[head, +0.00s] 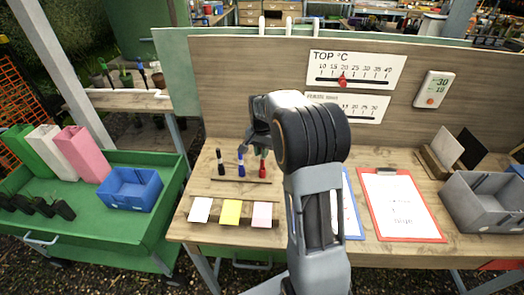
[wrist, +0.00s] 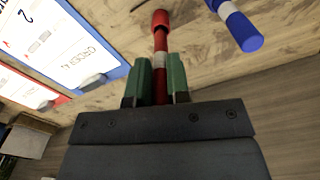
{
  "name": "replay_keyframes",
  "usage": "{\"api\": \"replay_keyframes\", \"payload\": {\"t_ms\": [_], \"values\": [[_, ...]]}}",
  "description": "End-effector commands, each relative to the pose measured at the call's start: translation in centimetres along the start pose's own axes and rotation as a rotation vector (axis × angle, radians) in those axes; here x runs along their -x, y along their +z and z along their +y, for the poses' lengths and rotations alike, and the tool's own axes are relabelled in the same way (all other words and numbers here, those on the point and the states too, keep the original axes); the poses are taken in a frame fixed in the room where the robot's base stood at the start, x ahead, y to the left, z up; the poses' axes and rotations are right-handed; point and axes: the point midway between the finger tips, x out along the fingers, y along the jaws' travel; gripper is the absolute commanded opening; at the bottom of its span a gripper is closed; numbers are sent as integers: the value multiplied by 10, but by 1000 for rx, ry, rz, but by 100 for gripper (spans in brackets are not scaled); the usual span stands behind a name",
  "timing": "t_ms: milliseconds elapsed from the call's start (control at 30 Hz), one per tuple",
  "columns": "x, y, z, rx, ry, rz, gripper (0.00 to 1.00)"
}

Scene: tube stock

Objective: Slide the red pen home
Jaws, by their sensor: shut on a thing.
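The red pen (wrist: 160,45) stands between the two green fingers of my gripper (wrist: 158,78) in the wrist view, which are shut on it. Its red end sticks out past the fingertips. In the head view the red pen (head: 262,168) shows upright at the right of a row with a blue pen (head: 241,163) and a black pen (head: 220,163), by a wooden strip (head: 238,180) on the bench. My arm hides much of the gripper there. I cannot tell whether the red pen's lower end sits in a hole. The blue pen (wrist: 236,22) is close beside it in the wrist view.
White, yellow and pink cards (head: 231,212) lie in front of the pens. Blue and red clipboards (head: 401,204) lie to the right, then a grey bin (head: 487,200). A board with a temperature scale (head: 355,70) stands behind. A green cart (head: 95,238) stands left.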

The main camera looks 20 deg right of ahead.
Motion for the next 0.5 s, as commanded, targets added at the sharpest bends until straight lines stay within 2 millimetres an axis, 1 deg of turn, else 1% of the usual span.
{"api": "replay_keyframes", "payload": {"t_ms": [267, 500], "values": [[-1, 0, 0, 0, 0, 0, 0], [-9, 0, 0, 0, 0, 0, 0]]}}
